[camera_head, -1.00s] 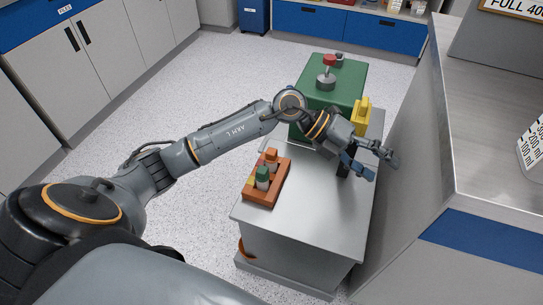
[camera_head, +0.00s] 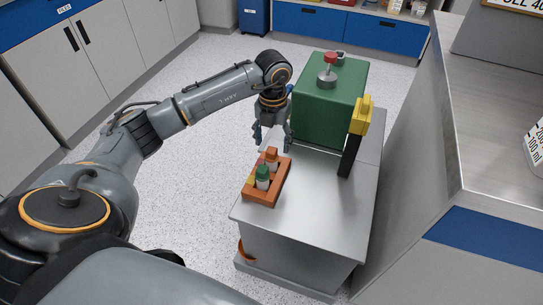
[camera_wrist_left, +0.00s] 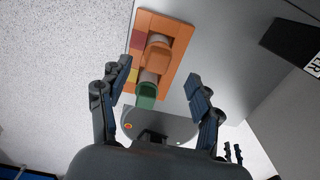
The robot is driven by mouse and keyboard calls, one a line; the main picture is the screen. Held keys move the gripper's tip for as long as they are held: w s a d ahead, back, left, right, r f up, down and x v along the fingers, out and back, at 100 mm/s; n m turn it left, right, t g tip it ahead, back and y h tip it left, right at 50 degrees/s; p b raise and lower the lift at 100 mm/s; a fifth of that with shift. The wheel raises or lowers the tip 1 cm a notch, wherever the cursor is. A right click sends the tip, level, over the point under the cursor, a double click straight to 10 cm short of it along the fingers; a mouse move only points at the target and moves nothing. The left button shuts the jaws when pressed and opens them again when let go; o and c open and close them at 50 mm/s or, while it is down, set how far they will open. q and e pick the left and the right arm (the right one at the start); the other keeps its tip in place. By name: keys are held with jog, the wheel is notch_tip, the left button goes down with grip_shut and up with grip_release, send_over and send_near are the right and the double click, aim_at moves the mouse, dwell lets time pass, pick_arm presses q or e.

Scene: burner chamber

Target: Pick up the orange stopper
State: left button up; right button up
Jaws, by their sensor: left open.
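The orange stopper (camera_head: 271,154) tops a small bottle standing in an orange-brown rack (camera_head: 251,195) on the metal bench. It also shows in the left wrist view (camera_wrist_left: 157,55). A green stopper (camera_head: 263,171) tops another bottle beside it, nearer to the head camera; it shows in the left wrist view too (camera_wrist_left: 146,96). My left gripper (camera_head: 273,138) points down just above the rack's far end. Its fingers are apart with nothing between them. In the left wrist view, the spread fingers (camera_wrist_left: 158,76) lie on either side of the two stoppers. My right gripper is not in view.
A green box (camera_head: 327,108) with a red knob (camera_head: 330,59) stands behind the rack. A yellow-topped black upright part (camera_head: 349,155) stands at the bench's right. The bench front (camera_head: 305,215) is clear. A tall counter (camera_head: 490,150) is at right.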

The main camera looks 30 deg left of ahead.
aim_at(272, 149)
pick_arm(q)
jog(key=f, duration=0.3)
jog(key=f+b, duration=0.1)
jog(key=f, duration=0.2)
jog(key=shift+w+a, duration=0.15)
jog(key=shift+a, duration=0.05)
jog(key=shift+r, duration=0.1)
jog(key=c, duration=0.9)
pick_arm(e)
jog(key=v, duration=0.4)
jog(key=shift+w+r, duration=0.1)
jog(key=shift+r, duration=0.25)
